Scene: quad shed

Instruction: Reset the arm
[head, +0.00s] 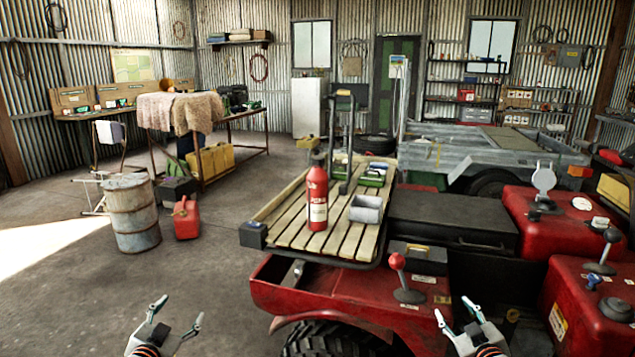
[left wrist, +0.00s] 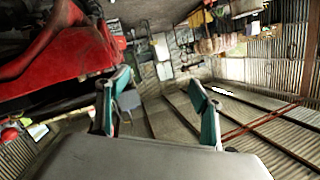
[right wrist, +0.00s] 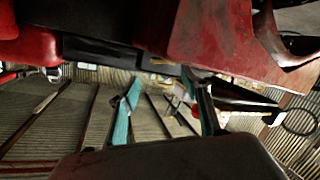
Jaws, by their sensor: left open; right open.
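My left gripper (head: 178,316) is at the bottom of the head view, over the concrete floor and left of the red quad. Its fingers are spread and empty, and they also show apart in the left wrist view (left wrist: 158,105). My right gripper (head: 455,308) is at the bottom of the head view, in front of the red quad (head: 310,288). Its fingers are spread with nothing between them, and they also show in the right wrist view (right wrist: 165,112). Both forearms are mostly out of the head view.
A slatted wooden rack (head: 290,225) on the quad carries a red bottle (head: 317,200) and a grey tub (head: 366,210). A red-knobbed lever (head: 397,262) stands near my right gripper. A rusty drum (head: 131,215) and a red can (head: 187,218) stand left. Floor between is clear.

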